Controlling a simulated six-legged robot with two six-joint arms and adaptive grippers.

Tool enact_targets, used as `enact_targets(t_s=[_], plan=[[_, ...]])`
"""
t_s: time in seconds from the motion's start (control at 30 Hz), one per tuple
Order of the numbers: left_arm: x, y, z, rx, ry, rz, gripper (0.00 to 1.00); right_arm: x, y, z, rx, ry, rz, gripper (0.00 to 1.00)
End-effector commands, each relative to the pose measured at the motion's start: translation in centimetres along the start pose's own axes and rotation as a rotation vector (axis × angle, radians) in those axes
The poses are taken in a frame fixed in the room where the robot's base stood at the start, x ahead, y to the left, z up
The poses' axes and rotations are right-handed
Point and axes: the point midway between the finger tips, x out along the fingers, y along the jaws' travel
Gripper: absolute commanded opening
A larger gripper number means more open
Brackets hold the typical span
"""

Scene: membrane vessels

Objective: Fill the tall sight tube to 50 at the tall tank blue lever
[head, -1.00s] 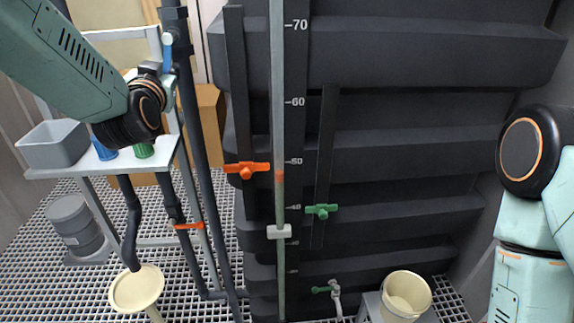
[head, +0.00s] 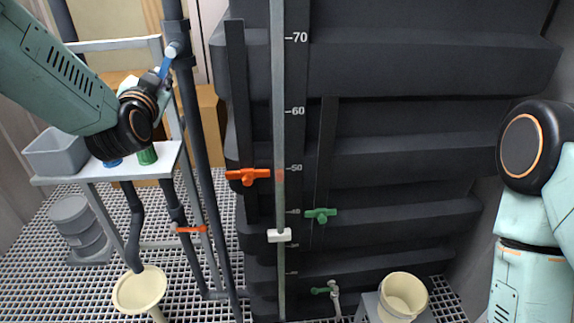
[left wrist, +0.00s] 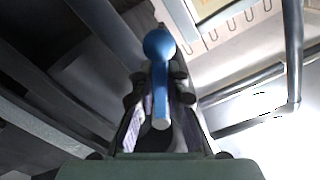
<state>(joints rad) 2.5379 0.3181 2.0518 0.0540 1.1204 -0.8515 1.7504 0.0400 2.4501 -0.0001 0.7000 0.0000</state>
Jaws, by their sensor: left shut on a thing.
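The blue lever (head: 167,63) sits on the dark vertical pipe left of the tall tank (head: 420,60) and slants down to the left. My left gripper (head: 158,82) is shut on it. In the left wrist view the blue lever (left wrist: 159,60) lies between the fingers of my left gripper (left wrist: 160,112). The tall sight tube (head: 278,110) runs up the tank front beside a scale. A short reddish band (head: 280,181) shows on it just below the 50 mark, and a white block (head: 279,235) near 35. The liquid level is hard to tell. My right gripper is out of view.
An orange lever (head: 248,176) and a green lever (head: 320,215) flank the sight tube. A shelf (head: 60,180) with a grey bin (head: 55,152) stands at left. Cream funnel (head: 139,290) and bucket (head: 403,296) are low down. My right arm is at right.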

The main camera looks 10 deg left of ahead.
Motion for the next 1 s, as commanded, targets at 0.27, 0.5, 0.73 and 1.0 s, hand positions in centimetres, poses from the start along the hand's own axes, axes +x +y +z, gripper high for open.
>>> enact_targets(t_s=[0.27,0.5,0.73,1.0], plan=[[0.0,-1.2,-0.4,0.154,-0.002,0.001,0.0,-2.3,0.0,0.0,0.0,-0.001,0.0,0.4],[0.0,-2.3,-0.6,0.343,0.0,0.0,0.0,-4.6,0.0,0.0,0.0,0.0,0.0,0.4],[0.0,-2.8,-0.8,0.428,0.0,0.001,0.0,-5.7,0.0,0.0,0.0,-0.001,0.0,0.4],[0.0,-4.0,-1.6,0.641,0.0,0.002,0.0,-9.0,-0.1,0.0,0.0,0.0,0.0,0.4]])
